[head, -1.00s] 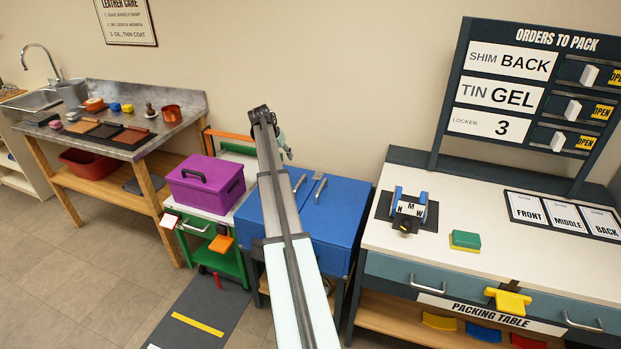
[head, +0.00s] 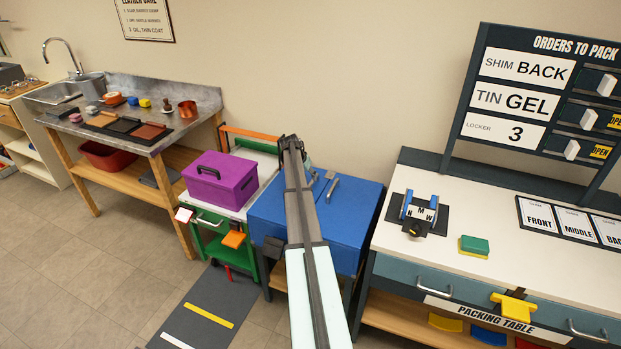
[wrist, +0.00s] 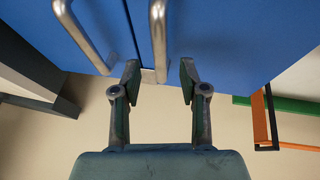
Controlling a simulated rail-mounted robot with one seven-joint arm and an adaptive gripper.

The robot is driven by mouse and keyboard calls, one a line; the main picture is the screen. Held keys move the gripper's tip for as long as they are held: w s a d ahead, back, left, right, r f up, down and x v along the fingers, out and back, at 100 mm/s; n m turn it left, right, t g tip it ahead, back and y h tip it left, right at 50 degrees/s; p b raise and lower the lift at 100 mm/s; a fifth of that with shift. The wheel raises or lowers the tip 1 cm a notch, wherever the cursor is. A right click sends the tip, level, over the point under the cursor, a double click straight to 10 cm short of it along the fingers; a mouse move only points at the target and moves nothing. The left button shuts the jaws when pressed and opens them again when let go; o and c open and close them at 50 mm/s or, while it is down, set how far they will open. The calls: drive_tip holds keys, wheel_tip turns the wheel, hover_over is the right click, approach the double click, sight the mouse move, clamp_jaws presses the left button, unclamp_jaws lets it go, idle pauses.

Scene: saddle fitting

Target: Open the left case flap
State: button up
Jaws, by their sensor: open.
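The blue case (head: 350,212) stands between the purple box and the packing table. Its top has two flaps with a metal handle each. In the wrist view the left flap (wrist: 235,40) is on the right, with its handle (wrist: 158,38) near the seam; the other flap (wrist: 70,12) and its handle (wrist: 82,35) are on the left. Both flaps look shut. Contact cannot be told.
The purple box (head: 220,182) sits on a green-framed cart just left of the case. The packing table (head: 490,240), with a green-yellow block (head: 474,246), is close on the right. A workbench (head: 150,140) stands further left. Floor in front is open.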

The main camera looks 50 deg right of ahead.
sight(312, 181)
drive_tip(key=shift+p+x, duration=0.35)
drive_tip(key=shift+x, duration=1.25)
clamp_jaws()
drive_tip(key=shift+w+r, duration=0.1)
